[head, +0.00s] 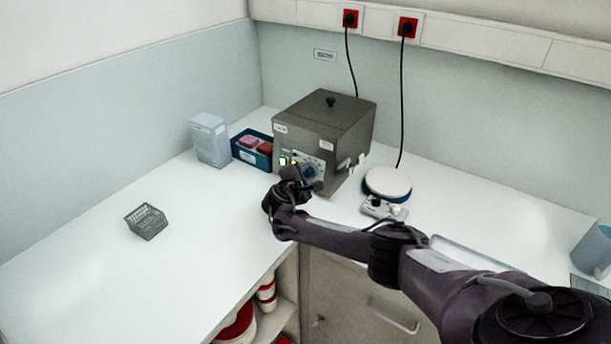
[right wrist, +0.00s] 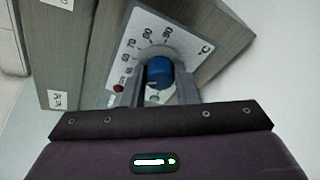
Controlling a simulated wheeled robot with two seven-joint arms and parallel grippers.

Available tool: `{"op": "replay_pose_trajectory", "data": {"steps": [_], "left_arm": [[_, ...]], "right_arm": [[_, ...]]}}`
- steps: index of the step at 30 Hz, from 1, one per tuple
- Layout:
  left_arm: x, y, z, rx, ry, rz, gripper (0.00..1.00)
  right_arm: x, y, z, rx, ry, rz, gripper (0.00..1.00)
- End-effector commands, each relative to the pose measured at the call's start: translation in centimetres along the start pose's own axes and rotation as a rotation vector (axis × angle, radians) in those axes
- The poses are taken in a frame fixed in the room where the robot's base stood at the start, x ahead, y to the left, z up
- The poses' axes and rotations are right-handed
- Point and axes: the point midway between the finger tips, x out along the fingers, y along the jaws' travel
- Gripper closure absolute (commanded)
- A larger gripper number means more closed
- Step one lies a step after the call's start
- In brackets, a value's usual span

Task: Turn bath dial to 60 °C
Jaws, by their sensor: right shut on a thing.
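The water bath (head: 322,125) is a grey metal box with a dark lid knob, standing at the back corner of the white bench. Its blue dial (head: 309,172) sits on the pale front panel beside a small lit green display. In the right wrist view the blue dial (right wrist: 159,72) lies between the two fingers of my right gripper (right wrist: 158,92), which is shut on it. Scale numbers such as 70, 80 and 90 show around the dial. The pointer's exact setting cannot be read. In the head view my right gripper (head: 297,178) is at the front panel. My left gripper is not in view.
A blue tray (head: 240,152) with pink and red items and a pale box (head: 209,140) stand left of the bath. A white-topped round device (head: 388,183) stands close on its right. A grey wire rack (head: 146,221) sits on clear bench at left.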

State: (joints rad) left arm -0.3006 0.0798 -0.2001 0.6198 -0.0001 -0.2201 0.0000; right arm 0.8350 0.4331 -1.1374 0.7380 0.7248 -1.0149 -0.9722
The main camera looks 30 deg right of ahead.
Motion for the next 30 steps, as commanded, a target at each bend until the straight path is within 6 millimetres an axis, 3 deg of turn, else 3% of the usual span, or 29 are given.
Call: {"op": "replay_pose_trajectory", "data": {"steps": [12,30], "left_arm": [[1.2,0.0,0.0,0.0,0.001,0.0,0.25],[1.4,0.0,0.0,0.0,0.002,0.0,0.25]], "right_arm": [[0.1,-0.3,-0.1,0.239,-0.001,0.056,0.96],[0.0,-0.3,0.0,0.294,-0.001,0.069,0.96]]}}
